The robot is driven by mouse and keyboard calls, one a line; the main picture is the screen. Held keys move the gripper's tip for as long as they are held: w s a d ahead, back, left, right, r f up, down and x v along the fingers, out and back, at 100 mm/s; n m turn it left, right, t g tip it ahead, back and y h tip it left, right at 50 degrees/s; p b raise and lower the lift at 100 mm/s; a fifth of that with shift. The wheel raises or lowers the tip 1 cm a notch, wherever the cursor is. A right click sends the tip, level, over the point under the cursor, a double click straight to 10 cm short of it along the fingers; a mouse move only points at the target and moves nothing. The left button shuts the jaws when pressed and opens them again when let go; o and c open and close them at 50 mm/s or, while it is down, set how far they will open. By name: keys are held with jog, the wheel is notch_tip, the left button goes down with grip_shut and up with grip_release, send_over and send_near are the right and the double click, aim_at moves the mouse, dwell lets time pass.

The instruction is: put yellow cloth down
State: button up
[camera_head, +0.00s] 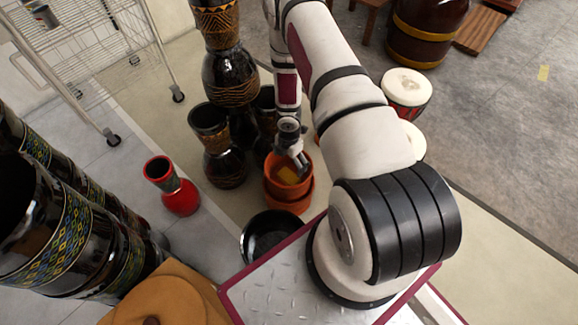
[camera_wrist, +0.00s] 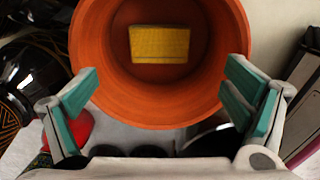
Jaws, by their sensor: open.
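The yellow cloth (camera_wrist: 160,44) lies inside an orange terracotta pot (camera_wrist: 100,75), near the middle of its bottom in the wrist view. Nothing is between the fingers except the view of the pot.
Dark patterned goblet drums (camera_head: 220,150) stand just left of the pot. A red goblet drum (camera_head: 177,190) and a black bowl (camera_head: 268,237) are nearer. White-topped drums (camera_head: 406,90) stand to the right. A wire rack (camera_head: 95,60) is at the upper left. Open floor lies at right.

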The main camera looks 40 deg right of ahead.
jog(key=w+d+r+m+h, duration=0.2)
jog(key=w+r, duration=0.1)
jog(key=r, duration=0.7)
jog(key=w+d+r+m+h, duration=0.1)
jog(key=w+d+r+m, duration=0.1)
jog(key=r, duration=0.9)
jog(key=s+a+r+m+h, duration=0.1)
jog(key=s+r+m, duration=0.15)
jog(key=r, duration=0.75)
jog(key=s+a+r+m, duration=0.15)
jog(key=r+m, duration=0.25)
jog(key=r, duration=0.5)
jog(key=s+a+r+m, duration=0.2)
jog(key=s+a+r, duration=0.1)
jog(key=s+r, duration=0.3)
jog(key=s+a+r+m, duration=0.3)
jog(key=s+a+r, duration=0.15)
jog(key=r, duration=0.25)
jog(key=s+a+r+m+y, duration=0.2)
jog(key=s+a, duration=0.3)
jog(key=s, duration=0.5)
jog(key=s+a+r+m+y, duration=0.2)
jog(key=s+a, duration=0.3)
jog(key=s, duration=0.5)
jog(key=shift+m, duration=0.35)
